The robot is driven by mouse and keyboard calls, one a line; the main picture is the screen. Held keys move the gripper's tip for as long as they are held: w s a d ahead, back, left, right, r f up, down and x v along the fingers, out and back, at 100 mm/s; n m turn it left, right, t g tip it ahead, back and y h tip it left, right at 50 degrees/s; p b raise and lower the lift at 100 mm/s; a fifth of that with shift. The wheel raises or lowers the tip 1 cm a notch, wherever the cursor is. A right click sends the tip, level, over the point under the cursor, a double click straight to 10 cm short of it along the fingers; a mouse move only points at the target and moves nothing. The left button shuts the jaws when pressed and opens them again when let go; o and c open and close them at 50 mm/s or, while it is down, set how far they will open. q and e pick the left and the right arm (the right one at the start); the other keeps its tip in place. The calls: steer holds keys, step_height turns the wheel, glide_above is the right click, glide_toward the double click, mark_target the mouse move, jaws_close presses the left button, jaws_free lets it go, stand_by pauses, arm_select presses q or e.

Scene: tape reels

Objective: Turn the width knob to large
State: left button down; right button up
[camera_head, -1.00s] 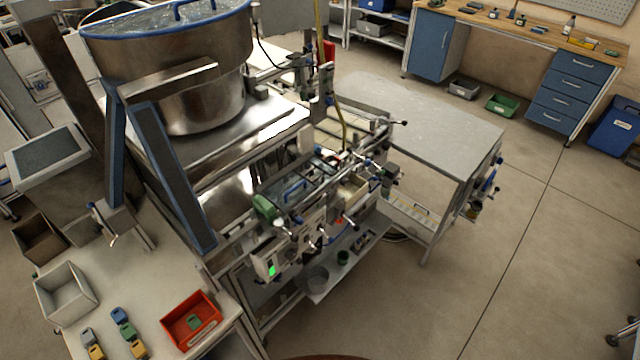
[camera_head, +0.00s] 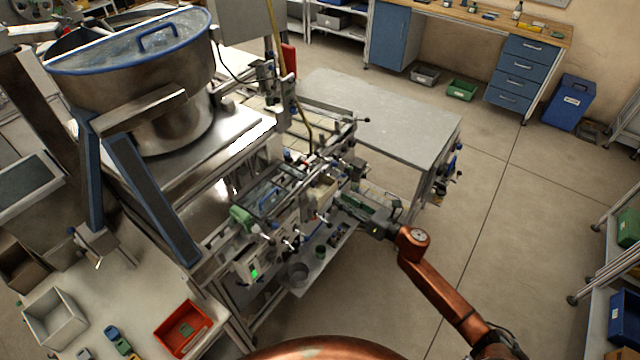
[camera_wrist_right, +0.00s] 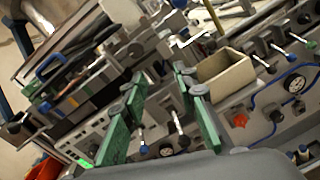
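The machine's control panel (camera_wrist_right: 215,140) carries several small knobs and levers; I cannot tell which is the width knob. In the right wrist view a dark round knob (camera_wrist_right: 166,149) and a red star-shaped knob (camera_wrist_right: 240,120) show on it. My right gripper (camera_head: 350,200) reaches to the front of the machine from the right. In the right wrist view its green-padded fingers (camera_wrist_right: 155,112) stand apart with nothing held between them, in front of the panel. Whether they touch anything is unclear. My left gripper is not in view.
A large steel bowl (camera_head: 140,85) stands on the machine at the left. A cream bin (camera_wrist_right: 226,76) and a round gauge (camera_wrist_right: 294,84) are close to the right gripper. A grey table (camera_head: 385,112) stands behind. A red tray (camera_head: 183,328) is at lower left.

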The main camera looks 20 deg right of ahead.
mark_target(317, 185)
steer(key=w+a+r, duration=0.1)
steer(key=a, duration=0.1)
steer(key=w+a+r+n+p, duration=0.1)
steer(key=w+a, duration=0.1)
steer(key=w+a+r+n+y, duration=0.1)
steer(key=a, duration=0.1)
steer(key=shift+w+r+g+p, duration=0.25)
steer(key=shift+g+p, duration=0.05)
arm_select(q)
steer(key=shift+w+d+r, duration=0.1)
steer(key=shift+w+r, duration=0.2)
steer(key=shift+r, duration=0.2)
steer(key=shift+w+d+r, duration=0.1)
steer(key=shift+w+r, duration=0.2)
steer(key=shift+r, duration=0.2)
arm_select(e)
steer(key=shift+w+a+f, duration=0.1)
steer(key=shift+w+a, duration=0.3)
steer(key=shift+w, duration=0.15)
steer(key=shift+c, duration=0.3)
jaws_close()
